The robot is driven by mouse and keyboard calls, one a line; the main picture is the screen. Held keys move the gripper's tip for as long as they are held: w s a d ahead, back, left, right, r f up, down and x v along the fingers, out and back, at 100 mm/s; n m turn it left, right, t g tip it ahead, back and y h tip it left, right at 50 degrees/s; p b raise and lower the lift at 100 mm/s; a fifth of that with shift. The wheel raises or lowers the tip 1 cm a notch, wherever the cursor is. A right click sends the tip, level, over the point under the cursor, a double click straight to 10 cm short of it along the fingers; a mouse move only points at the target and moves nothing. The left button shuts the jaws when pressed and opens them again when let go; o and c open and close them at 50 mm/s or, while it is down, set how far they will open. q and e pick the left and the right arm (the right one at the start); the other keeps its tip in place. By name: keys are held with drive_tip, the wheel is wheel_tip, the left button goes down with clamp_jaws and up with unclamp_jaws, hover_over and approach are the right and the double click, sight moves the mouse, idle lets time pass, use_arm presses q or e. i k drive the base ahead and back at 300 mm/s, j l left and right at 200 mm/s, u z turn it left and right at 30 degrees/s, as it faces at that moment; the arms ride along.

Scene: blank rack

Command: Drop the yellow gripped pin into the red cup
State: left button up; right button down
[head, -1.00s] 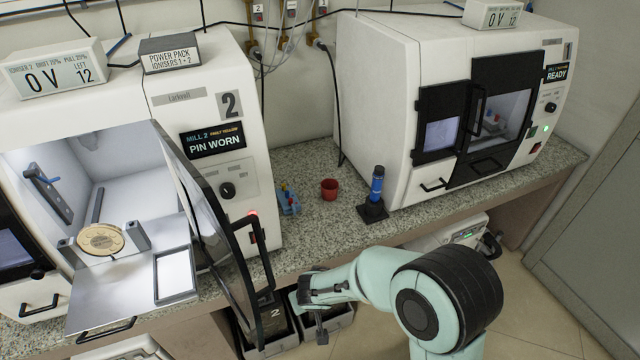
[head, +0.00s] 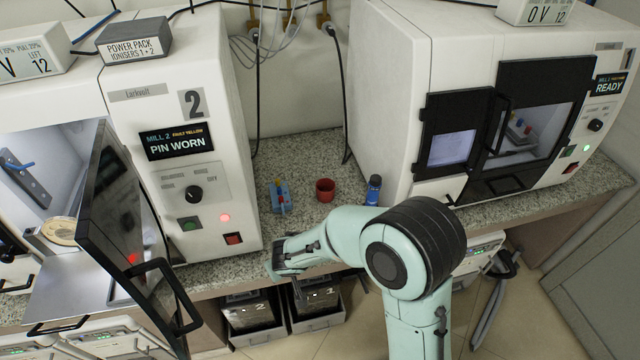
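The red cup (head: 325,190) stands upright on the speckled counter between the two white machines. A small blue block (head: 279,197) with small coloured pieces in it stands just left of the cup; I cannot clearly make out a yellow gripped pin there. My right gripper (head: 297,288) reaches in front of the counter edge, below the block and cup in the picture and apart from both. Its fingers are small and dark, so I cannot tell whether they are open or hold anything. My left gripper is out of view.
Mill 2 (head: 205,110) reads "PIN WORN", and its glass door (head: 115,215) stands open beside the counter. Mill 1 (head: 395,90) on the right reads "READY", its door shut. Bins (head: 315,318) sit below.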

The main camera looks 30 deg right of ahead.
sight(325, 197)
drive_tip(key=l+u, duration=0.25)
drive_tip(key=l, duration=0.2)
drive_tip(key=l+u, duration=0.25)
drive_tip(key=l, duration=0.2)
drive_tip(key=k+l+u, duration=0.1)
drive_tip(key=l+u, duration=0.2)
drive_tip(key=l, duration=0.15)
drive_tip(key=k+l+u, duration=0.25)
drive_tip(key=l, duration=0.2)
drive_tip(key=i, duration=0.1)
